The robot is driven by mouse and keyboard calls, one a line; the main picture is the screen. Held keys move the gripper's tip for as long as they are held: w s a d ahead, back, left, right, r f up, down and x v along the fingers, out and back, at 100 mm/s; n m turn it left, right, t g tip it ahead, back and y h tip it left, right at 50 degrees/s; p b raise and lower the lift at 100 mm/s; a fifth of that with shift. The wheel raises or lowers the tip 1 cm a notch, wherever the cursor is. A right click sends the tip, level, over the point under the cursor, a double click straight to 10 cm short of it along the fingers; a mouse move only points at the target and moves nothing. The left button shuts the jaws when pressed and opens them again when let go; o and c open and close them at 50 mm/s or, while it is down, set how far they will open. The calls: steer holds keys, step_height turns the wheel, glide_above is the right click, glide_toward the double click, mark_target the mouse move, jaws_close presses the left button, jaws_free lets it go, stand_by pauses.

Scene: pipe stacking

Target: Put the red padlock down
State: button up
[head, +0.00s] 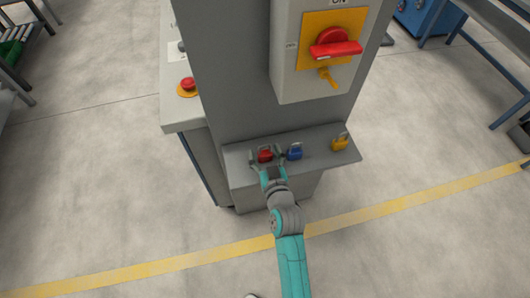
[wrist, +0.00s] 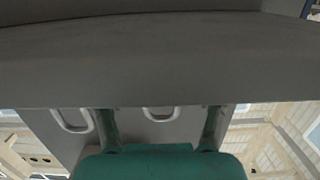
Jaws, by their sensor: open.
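The red padlock (head: 265,156) rests on the grey ledge (head: 322,158) at the foot of the cabinet, at the left of a row of padlocks. My gripper (head: 266,164) is at the ledge's front edge with its fingers spread on either side of the red padlock. In the wrist view, a metal shackle (wrist: 160,114) shows between the two open fingers of my gripper (wrist: 160,125). The padlock body is hidden there, and I cannot tell whether the fingers touch it.
A blue padlock (head: 295,153) sits close right of the red one, and a yellow padlock (head: 340,144) is farther right. A red-handled switch (head: 335,45) is on the cabinet above. A red button (head: 188,85) is at left. Floor in front is clear.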

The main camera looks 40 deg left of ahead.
steer(key=shift+r, duration=0.15)
steer(key=v, duration=1.2)
steer(key=shift+r, duration=0.1)
steer(key=s+d+f+m+t+h, duration=0.25)
steer(key=s+d, duration=0.25)
steer(key=d, duration=0.7)
steer(key=s+d+f+m+t+h, duration=0.1)
steer(key=s+d+m+h, duration=0.25)
steer(key=d, duration=0.85)
steer(key=s+d+r+m+h, duration=0.2)
steer(key=s+d+r+h, duration=0.1)
steer(key=s, duration=0.5)
steer(key=s+d+r+m+h, duration=0.2)
steer(key=s+d+r, duration=0.3)
steer(key=s+d, duration=0.3)
steer(key=shift+r+t+h, duration=0.3)
steer(key=shift+t+h, duration=0.05)
steer(key=shift+h, duration=0.45)
